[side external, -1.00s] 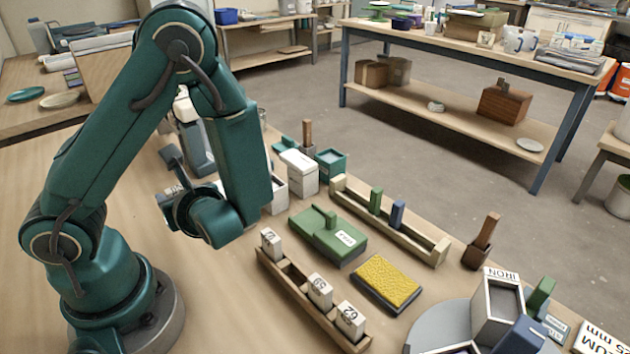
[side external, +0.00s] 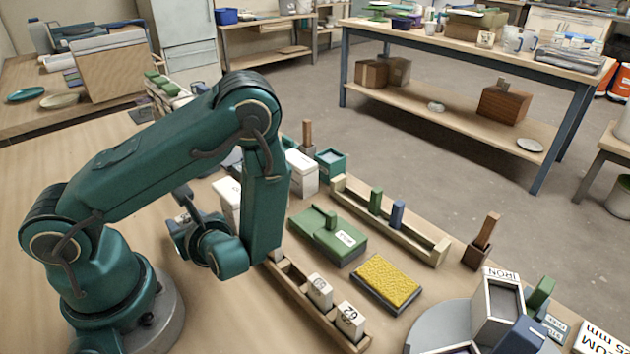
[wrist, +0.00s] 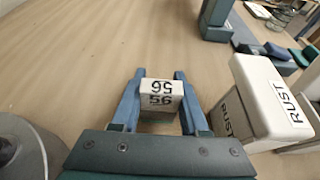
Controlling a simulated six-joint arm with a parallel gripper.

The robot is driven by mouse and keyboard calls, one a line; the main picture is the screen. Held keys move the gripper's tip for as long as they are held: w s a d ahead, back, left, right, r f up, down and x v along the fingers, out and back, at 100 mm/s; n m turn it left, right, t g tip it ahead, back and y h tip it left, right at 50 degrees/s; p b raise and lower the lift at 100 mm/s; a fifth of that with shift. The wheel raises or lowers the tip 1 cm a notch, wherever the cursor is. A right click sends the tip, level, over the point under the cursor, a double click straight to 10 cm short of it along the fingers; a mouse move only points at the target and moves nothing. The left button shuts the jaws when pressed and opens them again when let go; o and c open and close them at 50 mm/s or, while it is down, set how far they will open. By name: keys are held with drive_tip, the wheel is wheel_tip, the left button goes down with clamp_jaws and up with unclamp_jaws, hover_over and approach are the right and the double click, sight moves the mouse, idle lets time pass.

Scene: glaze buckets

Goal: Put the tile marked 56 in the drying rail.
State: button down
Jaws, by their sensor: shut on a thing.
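The white tile marked 56 (wrist: 160,99) is between the blue fingers of my gripper (wrist: 160,76) in the wrist view. My gripper is shut on it, and its marked face is toward the camera. In the side view my wrist and arm hide the tile and most of the fingers. Two wooden rails show there: a front rail (side external: 298,288) with white numbered tiles, and a back rail (side external: 415,236) with a green and a blue piece. I cannot tell which is the drying rail. My wrist is just left of the front rail, whose far end it partly hides.
A white container marked RUST (wrist: 270,95) stands close right of my gripper in the wrist view. A green lidded block (side external: 325,240) and a yellow sponge (side external: 387,282) lie between the rails. Bare table lies left of the tile in the wrist view.

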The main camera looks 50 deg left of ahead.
drive_tip(key=shift+f, duration=0.1)
drive_tip(key=shift+c, duration=2.1)
unclamp_jaws()
